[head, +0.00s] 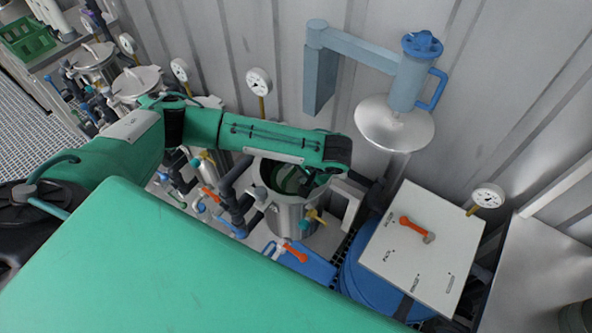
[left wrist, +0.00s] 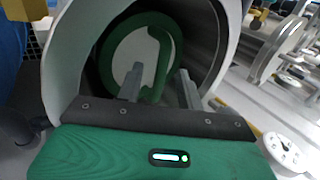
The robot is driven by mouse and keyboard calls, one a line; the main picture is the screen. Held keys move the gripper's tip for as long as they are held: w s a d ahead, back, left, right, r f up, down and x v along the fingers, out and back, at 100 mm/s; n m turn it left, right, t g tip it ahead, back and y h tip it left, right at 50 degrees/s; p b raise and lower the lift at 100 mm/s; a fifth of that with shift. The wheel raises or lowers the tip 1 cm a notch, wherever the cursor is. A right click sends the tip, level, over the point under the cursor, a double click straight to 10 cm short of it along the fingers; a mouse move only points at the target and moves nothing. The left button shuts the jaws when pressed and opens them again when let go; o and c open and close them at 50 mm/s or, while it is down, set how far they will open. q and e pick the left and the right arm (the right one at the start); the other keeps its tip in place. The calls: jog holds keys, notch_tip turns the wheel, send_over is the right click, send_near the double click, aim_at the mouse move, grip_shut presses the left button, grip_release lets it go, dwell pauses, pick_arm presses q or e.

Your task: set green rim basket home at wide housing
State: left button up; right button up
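The wide housing (head: 297,218) is an open metal cylinder in the middle of the head view. In the left wrist view its wall (left wrist: 76,75) surrounds the green rim basket (left wrist: 110,50), a green ring with a pale inside and an upright green handle. The basket sits inside the housing; how deep it sits is hard to tell. A little of its green (head: 278,178) shows in the head view. My left gripper (left wrist: 158,80) reaches in at the mouth, its two fingers apart on either side of the handle. My right gripper is not in view.
A blue swing arm (head: 345,45) holds a metal lid (head: 390,125) up and right of the housing. A pale panel with a red handle (head: 425,250) stands right, above a blue drum (head: 365,285). Gauges, pipes and closed vessels (head: 135,82) crowd the left. A green crate (head: 28,38) is far left.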

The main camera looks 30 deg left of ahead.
pick_arm(q)
jog(key=b+v, duration=0.1)
jog(key=v, duration=0.3)
jog(key=shift+d+r, duration=0.1)
jog(key=shift+d, duration=0.15)
jog(key=p+v, duration=0.1)
jog(key=v, duration=0.8)
jog(key=shift+r+p, duration=0.2)
jog(key=shift+p, duration=0.1)
jog(key=shift+w+a, duration=0.1)
jog(key=shift+a, duration=0.05)
